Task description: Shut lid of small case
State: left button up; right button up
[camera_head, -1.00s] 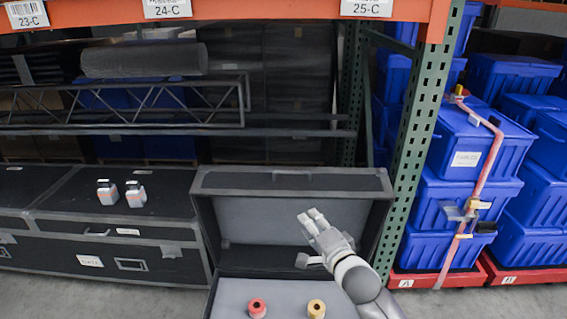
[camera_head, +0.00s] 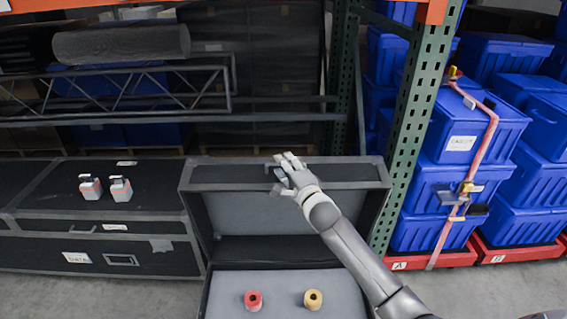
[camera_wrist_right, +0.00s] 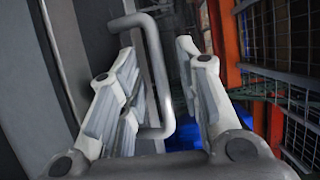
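The small case is black with a grey lining, and its lid (camera_head: 225,183) stands open, raised at the back. Its base (camera_head: 281,285) holds a red roll (camera_head: 253,300) and a yellow roll (camera_head: 313,299). My right gripper (camera_head: 284,168) is at the middle of the lid's top edge. In the right wrist view a grey bar handle (camera_wrist_right: 160,75) lies between the two fingers of the open right gripper (camera_wrist_right: 158,85). I cannot tell whether the fingers touch it. My left gripper is not in view.
A green perforated rack post (camera_head: 408,125) and strapped blue totes (camera_head: 455,180) are on the right. A truss (camera_head: 120,95) lies on the shelf behind.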

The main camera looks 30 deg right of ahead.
jog(key=shift+w, duration=0.8)
jog(key=shift+s, duration=0.1)
jog(key=shift+c, duration=1)
jog(key=c, duration=0.5)
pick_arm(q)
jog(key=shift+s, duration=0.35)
pick_arm(e)
grip_shut()
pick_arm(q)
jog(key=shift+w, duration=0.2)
